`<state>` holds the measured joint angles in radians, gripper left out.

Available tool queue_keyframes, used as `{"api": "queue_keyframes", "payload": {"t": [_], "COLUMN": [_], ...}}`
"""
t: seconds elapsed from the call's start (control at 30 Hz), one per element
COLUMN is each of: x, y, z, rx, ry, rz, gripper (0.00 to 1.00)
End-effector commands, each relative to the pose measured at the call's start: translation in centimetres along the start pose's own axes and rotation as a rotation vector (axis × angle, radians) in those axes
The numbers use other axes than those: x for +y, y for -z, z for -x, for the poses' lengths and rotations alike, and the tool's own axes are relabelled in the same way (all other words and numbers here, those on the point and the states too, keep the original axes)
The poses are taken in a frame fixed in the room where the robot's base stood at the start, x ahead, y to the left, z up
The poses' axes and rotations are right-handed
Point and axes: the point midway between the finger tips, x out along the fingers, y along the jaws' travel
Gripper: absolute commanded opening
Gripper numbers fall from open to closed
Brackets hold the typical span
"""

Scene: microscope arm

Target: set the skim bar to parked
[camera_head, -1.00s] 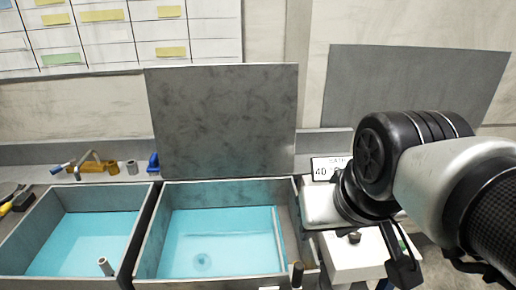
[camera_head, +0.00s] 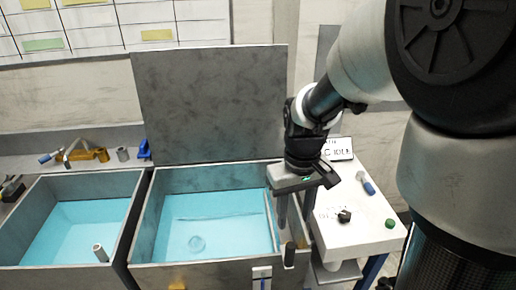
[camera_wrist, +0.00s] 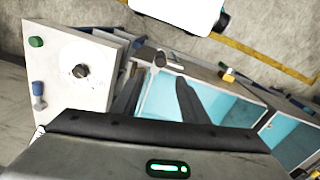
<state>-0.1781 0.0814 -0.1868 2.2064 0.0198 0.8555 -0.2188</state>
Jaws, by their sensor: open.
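The tank (camera_head: 215,172) with blue liquid has a pale narrow strip (camera_head: 270,220) along its inner right side. I cannot tell for sure whether this strip is the skim bar. A short dark upright post (camera_head: 289,255) stands at the front right corner of the tank. My gripper (camera_head: 296,220) is open and empty, fingers pointing down over the tank's right wall, behind the post in the head view. In the wrist view my gripper (camera_wrist: 155,75) has its fingers spread, with a small round post top (camera_wrist: 160,58) just beyond and between the tips.
A white bench (camera_head: 350,235) on the right carries a black knob (camera_head: 344,216), a green button (camera_head: 389,223), a blue-handled lever (camera_head: 367,185) and a small sign (camera_head: 338,148). A grey raised panel (camera_head: 210,100) stands behind the tank.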

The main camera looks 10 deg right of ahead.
Motion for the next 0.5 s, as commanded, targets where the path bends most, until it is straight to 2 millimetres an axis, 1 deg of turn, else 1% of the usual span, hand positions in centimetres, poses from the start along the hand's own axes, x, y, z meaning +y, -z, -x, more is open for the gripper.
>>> {"api": "queue_keyframes", "payload": {"t": [0.17, 0.5], "x": [0.0, 0.0], "y": [-0.2, -0.2], "z": [-2.6, -10.1], "rx": [-0.006, -0.005], "ry": [0.0, 0.0], "rz": [0.001, -0.001], "gripper": [0.4, 0.4]}}
